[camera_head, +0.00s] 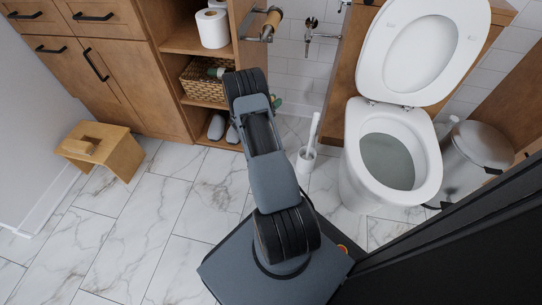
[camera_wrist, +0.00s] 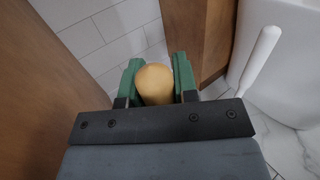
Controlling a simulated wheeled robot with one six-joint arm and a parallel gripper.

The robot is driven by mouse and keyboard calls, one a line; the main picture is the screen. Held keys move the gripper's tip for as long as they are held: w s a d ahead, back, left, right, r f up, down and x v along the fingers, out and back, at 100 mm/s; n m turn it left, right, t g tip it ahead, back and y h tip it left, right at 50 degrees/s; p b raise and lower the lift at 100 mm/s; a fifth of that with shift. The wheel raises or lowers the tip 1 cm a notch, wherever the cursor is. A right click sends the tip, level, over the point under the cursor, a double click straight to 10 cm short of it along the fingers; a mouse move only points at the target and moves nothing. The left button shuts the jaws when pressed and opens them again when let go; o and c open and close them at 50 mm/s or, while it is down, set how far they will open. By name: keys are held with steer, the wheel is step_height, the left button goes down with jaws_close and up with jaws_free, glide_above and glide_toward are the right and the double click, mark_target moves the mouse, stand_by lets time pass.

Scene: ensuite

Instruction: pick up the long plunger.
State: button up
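The long plunger shows only as the rounded, tan end of its handle (camera_wrist: 154,84) in the wrist view. My gripper (camera_wrist: 157,80) has green fingers, one on each side of this end. Both fingers appear to touch it, so the gripper looks shut on it. The rest of the plunger is hidden below the handle end. In the head view my arm covers the plunger and most of the gripper.
The toilet (camera_head: 395,160) stands to the right with its lid up. A white toilet brush (camera_head: 307,153) stands beside it. The wooden cabinet (camera_head: 110,60) and shelves are at the left and back. A small stool (camera_head: 99,148) stands left. The marble floor (camera_head: 130,235) is clear.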

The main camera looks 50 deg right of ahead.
jaws_close()
steer(key=shift+r, duration=0.15)
